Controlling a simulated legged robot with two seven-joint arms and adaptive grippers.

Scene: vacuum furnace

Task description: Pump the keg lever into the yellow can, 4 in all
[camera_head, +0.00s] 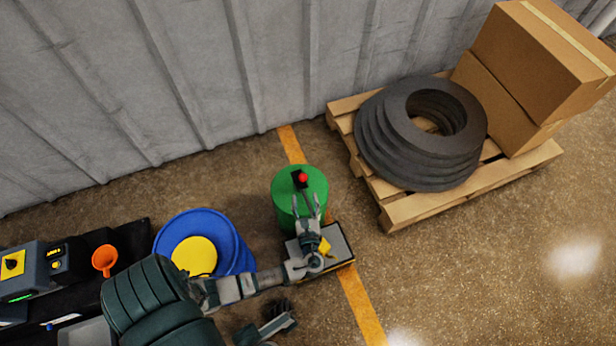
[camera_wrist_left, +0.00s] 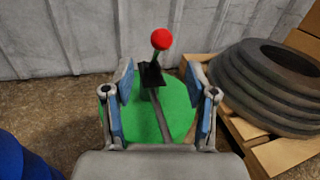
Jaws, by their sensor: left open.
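The green keg (camera_head: 286,203) stands on the floor by the orange line. Its lever has a red knob (camera_head: 303,178) on a black fitting at the top, and a dark bar runs from it toward my gripper. My left gripper (camera_head: 308,201) is open and reaches over the keg's near side. In the left wrist view, the red knob (camera_wrist_left: 161,39) is beyond the open fingers (camera_wrist_left: 159,78), with the bar between them and no visible grip. A small yellow part (camera_head: 325,247) shows beside my wrist; I cannot tell whether it is the yellow can. A grey and dark jointed part (camera_head: 268,324), perhaps my right gripper, shows at the bottom.
A blue drum (camera_head: 237,238) with a yellow round top (camera_head: 195,257) stands left of the keg. An orange funnel (camera_head: 104,260) is farther left. A grey block (camera_head: 337,243) is beneath my wrist. A pallet (camera_head: 430,207) holds black rings (camera_head: 385,159) and cartons (camera_head: 535,62). A corrugated wall is behind.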

